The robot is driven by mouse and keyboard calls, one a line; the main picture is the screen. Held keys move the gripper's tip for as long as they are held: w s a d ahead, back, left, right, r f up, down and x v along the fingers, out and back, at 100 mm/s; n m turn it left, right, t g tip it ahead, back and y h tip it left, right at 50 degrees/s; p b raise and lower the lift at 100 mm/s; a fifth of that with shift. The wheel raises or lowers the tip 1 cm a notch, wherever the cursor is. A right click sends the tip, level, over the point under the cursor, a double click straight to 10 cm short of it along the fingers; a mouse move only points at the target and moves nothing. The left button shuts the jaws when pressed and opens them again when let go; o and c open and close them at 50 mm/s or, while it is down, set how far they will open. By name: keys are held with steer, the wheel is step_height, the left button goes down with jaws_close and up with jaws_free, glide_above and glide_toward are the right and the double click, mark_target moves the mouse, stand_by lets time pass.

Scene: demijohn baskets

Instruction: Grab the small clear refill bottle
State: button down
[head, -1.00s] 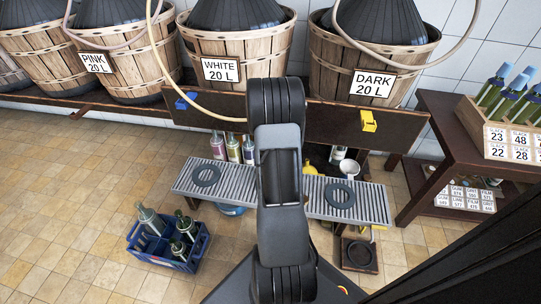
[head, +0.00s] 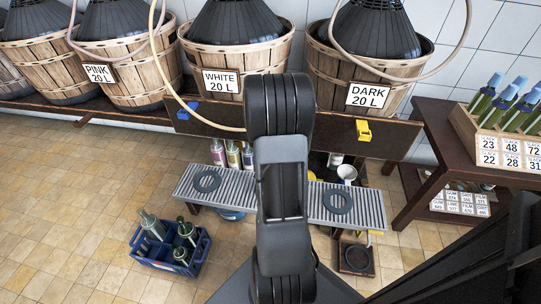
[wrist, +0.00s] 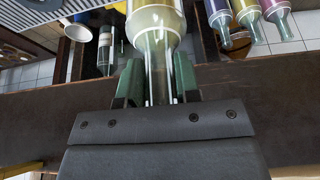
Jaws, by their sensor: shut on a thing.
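In the wrist view my gripper (wrist: 157,80) has its green-padded fingers on both sides of the clear neck of a bottle (wrist: 156,20). The bottle's wider part is pale yellow and runs out of the top of the picture. I cannot tell if this tint is its own. Another clear bottle with a white label (wrist: 105,50) stands apart, left of the held one. In the head view my arm hides the gripper and the held bottle.
Bottles with pink, yellow and purple labels (head: 233,154) stand behind the slatted bench (head: 350,207). A white jug (head: 347,172) is behind its right part. A blue crate of bottles (head: 162,266) is on the floor at left.

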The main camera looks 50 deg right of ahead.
steer(key=s+a+r+p, duration=0.1)
steer(key=s+a+r, duration=0.3)
steer(key=s+a, duration=0.1)
steer(key=shift+s+a+r+p, duration=0.2)
steer(key=shift+s+a+p, duration=0.15)
steer(key=shift+s, duration=0.5)
steer(key=shift+s+a, duration=0.15)
steer(key=shift+a, duration=0.05)
stand_by(0.4)
steer(key=shift+r, duration=0.1)
